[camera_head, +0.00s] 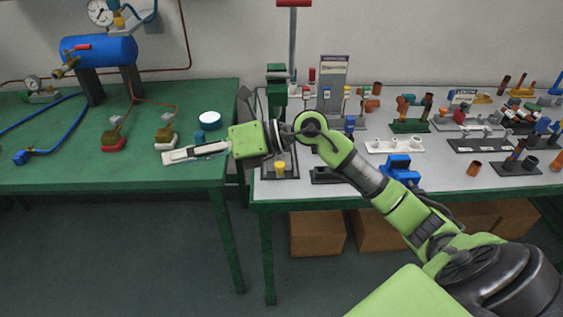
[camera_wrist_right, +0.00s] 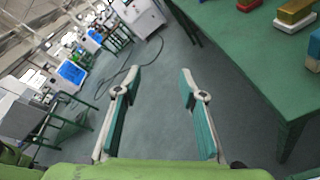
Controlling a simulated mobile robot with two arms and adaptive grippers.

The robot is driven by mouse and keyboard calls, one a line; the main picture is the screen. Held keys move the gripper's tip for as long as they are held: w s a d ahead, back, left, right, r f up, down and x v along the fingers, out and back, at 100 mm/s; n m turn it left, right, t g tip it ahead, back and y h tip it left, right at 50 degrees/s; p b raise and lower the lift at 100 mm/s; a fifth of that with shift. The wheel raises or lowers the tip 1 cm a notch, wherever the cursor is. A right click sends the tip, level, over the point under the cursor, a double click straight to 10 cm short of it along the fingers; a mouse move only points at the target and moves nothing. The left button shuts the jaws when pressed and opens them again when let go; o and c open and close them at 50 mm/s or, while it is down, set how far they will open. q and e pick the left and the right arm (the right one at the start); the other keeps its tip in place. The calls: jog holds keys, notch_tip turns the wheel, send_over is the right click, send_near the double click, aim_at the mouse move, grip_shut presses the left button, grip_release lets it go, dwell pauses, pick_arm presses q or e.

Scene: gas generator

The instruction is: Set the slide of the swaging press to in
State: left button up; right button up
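A green press-like device (camera_head: 277,88) stands at the back left of the grey-topped table. Beside it is a tall grey post with a red top. I take this to be the swaging press, but its slide cannot be made out, and my right arm covers part of the area in front. My right gripper (camera_head: 196,152) points left over the right edge of the green table, apart from the press. In the right wrist view my right gripper (camera_wrist_right: 160,73) is open, with only floor between its fingers. My left gripper is not in view.
The green table (camera_head: 60,178) holds a blue tank (camera_head: 98,51), hoses and small valves. The grey-topped table (camera_head: 330,190) carries many fittings, racks and a blue vise-like tool (camera_head: 399,168). Cardboard boxes (camera_head: 317,235) sit below. Open floor (camera_head: 120,260) lies in front.

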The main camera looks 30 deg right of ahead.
jog(key=w+d+f+n+g+h, duration=0.1)
jog(key=d+f+h, duration=0.15)
jog(key=d, duration=0.25)
jog(key=w+d+f+g+h, duration=0.1)
jog(key=d+f+h, duration=0.15)
jog(key=d, duration=0.25)
jog(key=m+g+h, duration=0.1)
jog(key=m+h, duration=0.1)
jog(key=h, duration=0.6)
send_near(280, 164)
jog(key=shift+g, duration=0.3)
jog(key=x, duration=0.4)
jog(key=p+x, duration=0.1)
jog(key=x, duration=0.3)
jog(key=shift+w+d+f, duration=0.1)
jog(key=shift+w+f, duration=0.2)
jog(key=shift+w, duration=0.05)
grip_shut()
